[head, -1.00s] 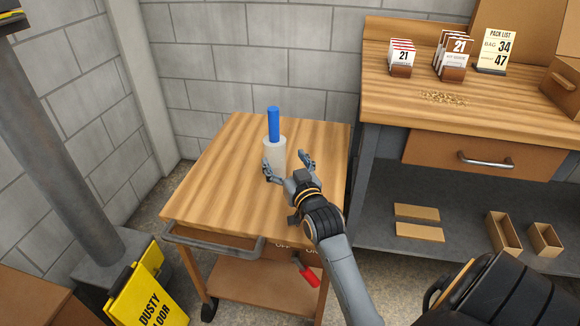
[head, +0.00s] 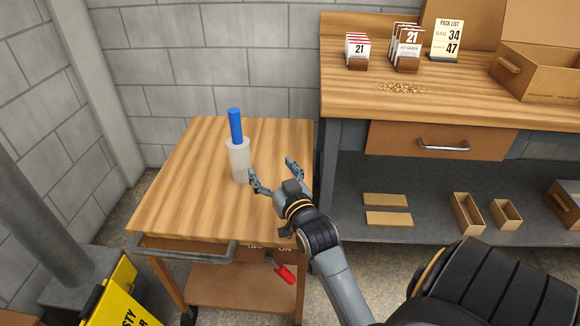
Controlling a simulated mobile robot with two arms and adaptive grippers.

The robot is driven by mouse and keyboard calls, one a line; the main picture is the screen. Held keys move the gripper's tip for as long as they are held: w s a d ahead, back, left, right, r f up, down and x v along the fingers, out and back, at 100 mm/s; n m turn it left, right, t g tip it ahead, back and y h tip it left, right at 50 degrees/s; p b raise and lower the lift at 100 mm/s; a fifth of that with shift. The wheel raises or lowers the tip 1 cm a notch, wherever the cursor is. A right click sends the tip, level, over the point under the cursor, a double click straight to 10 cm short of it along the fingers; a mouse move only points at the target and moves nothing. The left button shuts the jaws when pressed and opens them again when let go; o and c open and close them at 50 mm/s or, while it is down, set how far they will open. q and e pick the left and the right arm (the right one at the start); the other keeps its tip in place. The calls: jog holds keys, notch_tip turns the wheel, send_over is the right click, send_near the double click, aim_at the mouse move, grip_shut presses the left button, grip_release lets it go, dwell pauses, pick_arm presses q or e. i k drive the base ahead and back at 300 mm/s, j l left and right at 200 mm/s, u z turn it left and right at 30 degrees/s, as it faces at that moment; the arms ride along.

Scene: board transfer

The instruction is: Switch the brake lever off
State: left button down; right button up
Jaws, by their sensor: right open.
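The brake lever has a red grip (head: 284,274) and hangs on the front of the wooden cart, under the top's front edge. OFF and ON labels show just above it, partly cut by the edge; the grip slants down to the right. My right gripper (head: 273,175) is open and empty above the cart top (head: 185,190). It is just right of a pale cylinder (head: 239,160) with a blue rod (head: 235,125) standing upright in it. The fingers appear apart from the cylinder. My left gripper is not in view.
A grey handle (head: 185,250) sticks out at the cart's front left. A yellow floor sign (head: 110,300) stands at lower left beside a grey post. A workbench (head: 430,95) with a drawer, cards and boxes stands to the right. The cart's lower shelf (head: 235,285) is bare.

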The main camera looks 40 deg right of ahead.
aim_at(280, 269)
jog(key=z, duration=1.2)
